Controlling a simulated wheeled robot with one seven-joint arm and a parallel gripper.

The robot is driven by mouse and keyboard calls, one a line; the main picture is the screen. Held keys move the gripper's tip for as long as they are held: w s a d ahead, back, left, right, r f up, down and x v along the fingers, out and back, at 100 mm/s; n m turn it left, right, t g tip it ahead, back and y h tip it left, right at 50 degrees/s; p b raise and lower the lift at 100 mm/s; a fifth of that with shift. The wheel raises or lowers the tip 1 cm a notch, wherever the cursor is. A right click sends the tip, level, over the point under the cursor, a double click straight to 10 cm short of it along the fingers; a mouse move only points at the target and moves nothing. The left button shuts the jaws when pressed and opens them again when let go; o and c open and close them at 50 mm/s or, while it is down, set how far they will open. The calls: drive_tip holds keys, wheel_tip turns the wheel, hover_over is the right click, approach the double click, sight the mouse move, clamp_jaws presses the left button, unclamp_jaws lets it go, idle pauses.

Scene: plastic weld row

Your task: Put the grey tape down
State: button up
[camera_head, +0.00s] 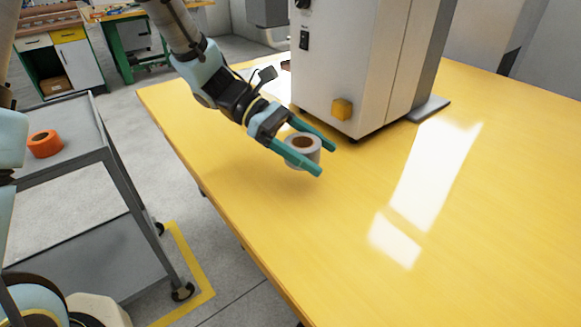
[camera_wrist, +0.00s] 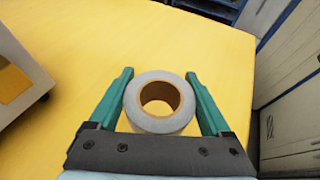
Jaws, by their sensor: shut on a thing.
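The grey tape (camera_head: 303,150) is a roll with a brown core, between the two green fingers of my gripper (camera_head: 327,160). My gripper is shut on it, one finger on each side. In the wrist view the tape (camera_wrist: 160,84) sits between the fingertips of my gripper (camera_wrist: 160,80), its round face towards the camera. The tape is over the yellow table (camera_head: 330,240). I cannot tell whether its underside touches the table top.
A large pale machine (camera_head: 350,60) with a yellow knob stands on the table just behind my gripper. The table's front and right are clear, with bright reflections. A grey cart (camera_head: 70,160) with an orange tape roll (camera_head: 44,144) stands at the left, apart from the table.

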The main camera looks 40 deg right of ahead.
sight(312, 193)
drive_tip(key=shift+f, duration=3.85)
drive_tip(key=o, duration=1.2)
drive_tip(key=shift+f, duration=0.1)
drive_tip(key=shift+o, duration=0.2)
